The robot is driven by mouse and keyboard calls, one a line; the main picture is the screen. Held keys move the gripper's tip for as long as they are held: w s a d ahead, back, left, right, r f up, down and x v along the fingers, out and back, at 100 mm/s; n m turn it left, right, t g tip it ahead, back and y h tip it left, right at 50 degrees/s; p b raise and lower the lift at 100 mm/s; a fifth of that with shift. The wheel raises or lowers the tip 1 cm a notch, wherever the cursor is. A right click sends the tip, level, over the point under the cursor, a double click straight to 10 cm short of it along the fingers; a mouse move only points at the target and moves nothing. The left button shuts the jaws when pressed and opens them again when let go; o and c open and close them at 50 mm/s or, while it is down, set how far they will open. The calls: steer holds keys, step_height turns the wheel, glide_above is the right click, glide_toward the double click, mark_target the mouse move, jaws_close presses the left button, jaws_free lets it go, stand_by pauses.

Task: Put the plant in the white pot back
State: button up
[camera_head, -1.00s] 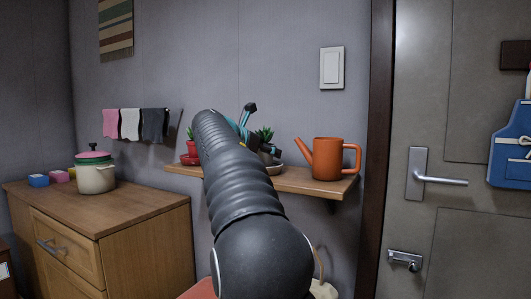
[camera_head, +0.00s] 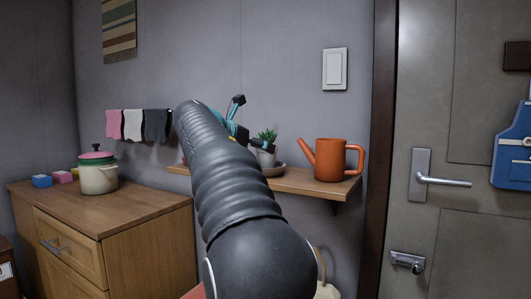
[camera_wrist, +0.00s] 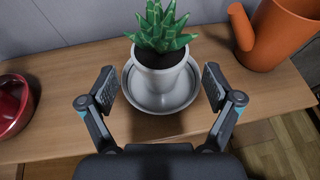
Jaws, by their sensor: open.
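The plant in the white pot (camera_wrist: 160,72) is a spiky green succulent in a whitish-grey pot. In the wrist view it stands on a round grey saucer (camera_wrist: 178,101) on the wooden shelf. My gripper (camera_wrist: 161,88) is open, with one finger on each side of the pot and a gap to it on both sides. In the head view the plant (camera_head: 266,146) shows just right of my arm, partly hidden by the gripper (camera_head: 238,125).
An orange watering can (camera_head: 332,158) stands right of the plant on the shelf (camera_head: 300,182). A red dish (camera_wrist: 12,103) lies to the left in the wrist view. A cabinet (camera_head: 95,205) with a pot is at the left.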

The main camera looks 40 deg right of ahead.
steer(key=v, duration=0.6)
steer(key=shift+a, duration=0.2)
steer(key=shift+s, duration=0.1)
steer(key=s+a+f+m+t+y, duration=0.1)
steer(key=s+a+f+m+y, duration=0.3)
steer(key=s+a+f+m, duration=0.3)
steer(key=s+a+f+m+y, duration=0.4)
steer(key=s+a+f, duration=0.6)
steer(key=f, duration=0.7)
steer(key=s+a+f+m+t+y, duration=0.1)
steer(key=s+a+f+m+y, duration=0.4)
steer(key=s+a+f+m, duration=0.4)
step_height(320, 180, down, 3)
steer(key=shift+s+f+m+t, duration=0.15)
steer(key=shift+s+m+t, duration=0.15)
steer(key=shift+s, duration=0.6)
